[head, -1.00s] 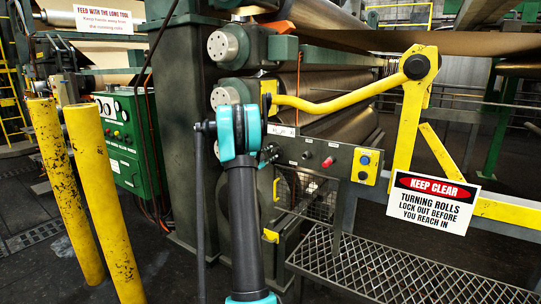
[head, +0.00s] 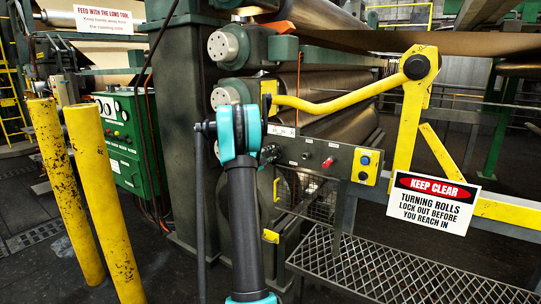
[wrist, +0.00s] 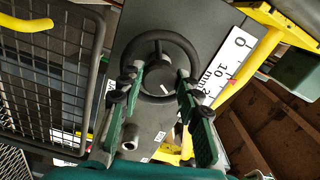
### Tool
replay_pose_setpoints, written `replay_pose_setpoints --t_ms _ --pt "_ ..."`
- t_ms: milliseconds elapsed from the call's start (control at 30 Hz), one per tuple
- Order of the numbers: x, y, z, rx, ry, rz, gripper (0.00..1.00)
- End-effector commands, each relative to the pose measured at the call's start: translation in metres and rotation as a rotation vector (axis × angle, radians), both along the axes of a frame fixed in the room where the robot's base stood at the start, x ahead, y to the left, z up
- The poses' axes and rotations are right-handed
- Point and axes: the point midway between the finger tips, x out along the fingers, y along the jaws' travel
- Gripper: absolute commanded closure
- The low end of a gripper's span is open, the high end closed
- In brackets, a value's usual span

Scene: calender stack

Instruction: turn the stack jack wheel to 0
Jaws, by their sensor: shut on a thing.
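The stack jack wheel (wrist: 184,47) is a black handwheel with a hub and spokes on a grey panel in the wrist view. My gripper (wrist: 157,79) has one finger on each side of the wheel's lower rim and is shut on it. A white millimetre scale (wrist: 222,66) lies right of the wheel, marked 0 at its upper end, then 10 and a partly hidden 2. A small red pointer (wrist: 233,82) sits at its right edge, close to the 10. In the head view my arm hides the wheel.
A yellow curved bar (head: 345,100) runs above the control panel (head: 318,158). A mesh step (head: 390,265) and a keep-clear sign (head: 433,203) are at right. Yellow posts (head: 92,200) stand at left. A wire mesh guard (wrist: 45,85) lies left of the wheel.

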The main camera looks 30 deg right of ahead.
Motion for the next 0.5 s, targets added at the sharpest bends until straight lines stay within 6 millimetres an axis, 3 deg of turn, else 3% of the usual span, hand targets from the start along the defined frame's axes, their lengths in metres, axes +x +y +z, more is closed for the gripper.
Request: replay_pose_setpoints --t_ms 233,267,400,500 --pt "-0.0008 0.0002 -0.0011 0.002 0.0 -0.001 0.95" --pt "-0.0008 0.0002 -0.0011 0.002 0.0 -0.001 0.63" --pt "-0.0005 0.0001 -0.0007 0.001 0.0 -0.001 0.45" --pt "-0.0004 0.0001 -0.0006 0.001 0.001 0.0 0.45"
